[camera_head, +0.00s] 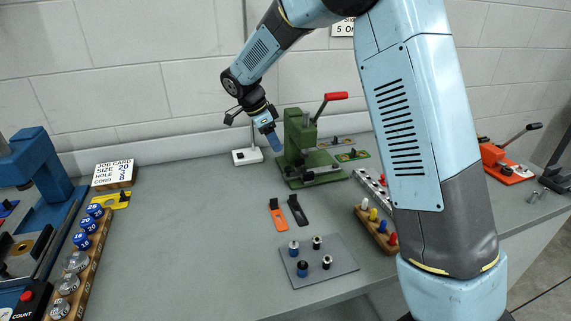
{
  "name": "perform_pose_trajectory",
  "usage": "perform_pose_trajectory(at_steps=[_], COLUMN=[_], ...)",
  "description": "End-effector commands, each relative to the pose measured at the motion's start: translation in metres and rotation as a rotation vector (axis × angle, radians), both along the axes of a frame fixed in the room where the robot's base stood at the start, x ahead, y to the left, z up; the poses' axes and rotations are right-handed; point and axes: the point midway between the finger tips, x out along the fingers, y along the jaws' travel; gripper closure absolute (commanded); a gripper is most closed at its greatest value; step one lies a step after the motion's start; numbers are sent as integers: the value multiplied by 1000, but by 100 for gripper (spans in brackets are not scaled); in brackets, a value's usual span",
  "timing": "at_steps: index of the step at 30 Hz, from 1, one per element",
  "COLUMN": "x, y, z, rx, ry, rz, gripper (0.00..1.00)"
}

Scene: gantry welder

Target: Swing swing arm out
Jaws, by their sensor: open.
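My gripper (272,137) is at the end of my blue arm, pointing down just left of a green bench press (296,150). It is open, but its fingertips are small and partly merge with a blue piece there. I cannot tell whether that piece is part of my gripper or a separate thing. The green press has a lever with a red handle (336,96) pointing up and right. A white base (247,156) with a thin upright post stands behind and left of my gripper. I cannot tell for certain which part is the swing arm, or whether my gripper touches anything.
A blue machine (35,165) and a wooden rack (85,262) of knobs stand at left. A grey plate (335,270) with several pegs and two small tools, orange (278,214) and black (298,210), lie in front. My arm hides the right middle. Table at centre left is clear.

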Motion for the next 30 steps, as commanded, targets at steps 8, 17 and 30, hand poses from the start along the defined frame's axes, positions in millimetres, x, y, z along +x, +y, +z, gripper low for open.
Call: perform_pose_trajectory(at_steps=[8,17,30], x=[5,10,11], y=[-20,-36,-40], z=[-47,-85,-96], rx=[-1,1,1], ry=[4,2,0], rz=[-2,-2,-2], gripper=[46,46,46])
